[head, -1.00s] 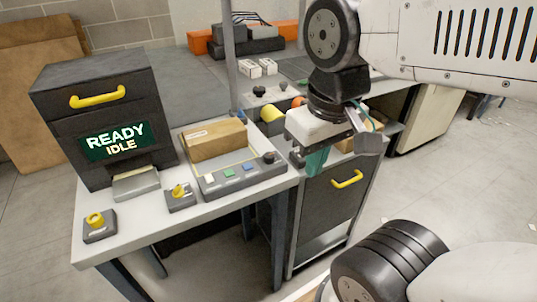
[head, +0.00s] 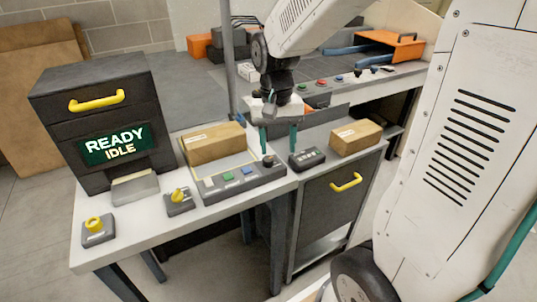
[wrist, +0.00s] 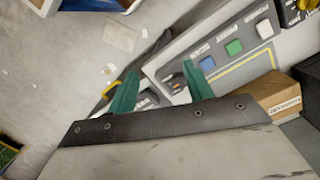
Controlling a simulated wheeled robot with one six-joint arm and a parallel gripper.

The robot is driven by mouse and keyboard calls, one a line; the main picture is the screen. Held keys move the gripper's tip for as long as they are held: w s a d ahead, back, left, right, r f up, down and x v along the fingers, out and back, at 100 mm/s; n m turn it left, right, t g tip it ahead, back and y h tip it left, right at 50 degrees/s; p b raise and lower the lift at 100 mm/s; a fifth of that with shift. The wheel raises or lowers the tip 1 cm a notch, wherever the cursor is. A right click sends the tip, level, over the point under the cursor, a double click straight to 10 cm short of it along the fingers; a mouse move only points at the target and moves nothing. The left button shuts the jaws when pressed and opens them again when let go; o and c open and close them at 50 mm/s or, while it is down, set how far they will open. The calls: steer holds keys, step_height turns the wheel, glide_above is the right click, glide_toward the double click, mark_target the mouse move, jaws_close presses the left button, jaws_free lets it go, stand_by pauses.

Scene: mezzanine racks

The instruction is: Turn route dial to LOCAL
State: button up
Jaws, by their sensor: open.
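The black route dial (head: 268,161) sits at the right end of the grey control panel (head: 215,192), beyond the white, green and blue buttons. My gripper (head: 278,150) points down over that end of the panel, open, with two green fingers. In the head view its left finger overlaps the dial. In the wrist view the dial (wrist: 173,84) shows between the fingers, nearer the right one; my gripper (wrist: 160,68) does not hold it. I cannot tell whether a finger touches it. The dial's pointer and label are too small to read.
A black cabinet (head: 95,105) displays READY IDLE. Two yellow knobs stand on the bench, one at the front corner (head: 95,229) and one beside the panel (head: 178,198). A cardboard box (head: 212,146) lies behind the panel. A small black keyed box (head: 306,158) sits close right of my gripper.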

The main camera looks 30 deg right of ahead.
mark_target(268, 158)
steer(key=w+m, duration=0.1)
steer(key=w, duration=0.1)
steer(key=w+d+m+t, duration=0.1)
steer(key=w, duration=0.1)
steer(key=w+f+m, duration=0.1)
steer(key=w, duration=0.1)
steer(key=shift+w+d, duration=0.15)
steer(key=shift+w, duration=0.05)
steer(key=shift+m, duration=0.4)
step_height(268, 158, down, 8)
steer(key=shift+r, duration=0.15)
steer(key=shift+c, duration=0.2)
steer(key=c, duration=0.9)
